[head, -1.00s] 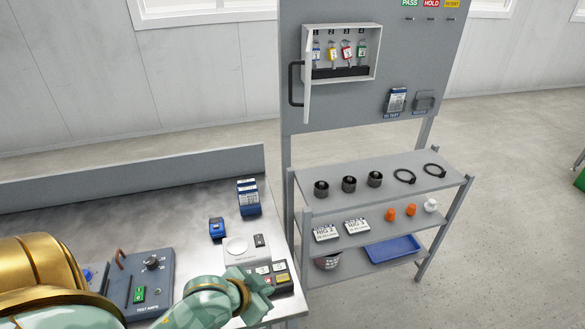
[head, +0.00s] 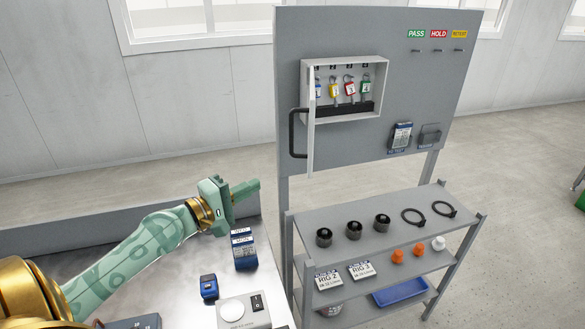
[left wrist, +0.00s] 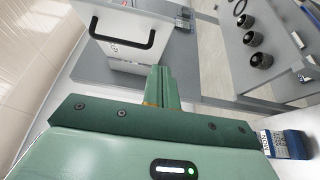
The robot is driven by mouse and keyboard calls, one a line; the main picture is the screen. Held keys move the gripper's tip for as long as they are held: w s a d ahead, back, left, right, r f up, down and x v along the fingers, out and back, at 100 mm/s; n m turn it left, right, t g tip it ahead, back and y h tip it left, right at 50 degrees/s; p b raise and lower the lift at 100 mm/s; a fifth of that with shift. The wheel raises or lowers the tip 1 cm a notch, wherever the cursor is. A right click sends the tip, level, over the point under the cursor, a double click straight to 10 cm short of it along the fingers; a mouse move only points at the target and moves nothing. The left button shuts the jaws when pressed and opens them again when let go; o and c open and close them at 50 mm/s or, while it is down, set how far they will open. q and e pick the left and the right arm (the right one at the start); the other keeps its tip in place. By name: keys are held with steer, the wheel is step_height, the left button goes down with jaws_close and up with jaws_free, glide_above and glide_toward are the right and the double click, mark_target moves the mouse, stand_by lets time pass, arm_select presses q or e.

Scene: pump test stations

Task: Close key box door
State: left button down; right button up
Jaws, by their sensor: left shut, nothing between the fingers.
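The key box (head: 345,92) is a pale box on the grey upright panel, with several coloured key tags hanging inside. Its door (head: 311,125) stands open, swung out at the box's left side and seen nearly edge-on. A black handle (head: 293,133) projects left from it. In the left wrist view the door's pale face (left wrist: 150,62) and its black handle (left wrist: 122,45) show ahead of the fingers. My left gripper (head: 250,188) is shut and empty, below and left of the door, apart from it. My right gripper is not in view.
Below the panel a grey shelf rack (head: 320,217) holds black rings, cables, orange parts and a blue tray (head: 400,292). A metal workbench (head: 190,262) carries blue devices (head: 243,249) under my left arm. Air between gripper and door looks clear.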

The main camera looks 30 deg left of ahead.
arm_select(q)
steer(key=w+d+p, duration=0.4)
steer(key=w+d, duration=0.1)
steer(key=w, duration=0.5)
steer(key=shift+d+f, duration=0.15)
steer(key=shift+d, duration=0.15)
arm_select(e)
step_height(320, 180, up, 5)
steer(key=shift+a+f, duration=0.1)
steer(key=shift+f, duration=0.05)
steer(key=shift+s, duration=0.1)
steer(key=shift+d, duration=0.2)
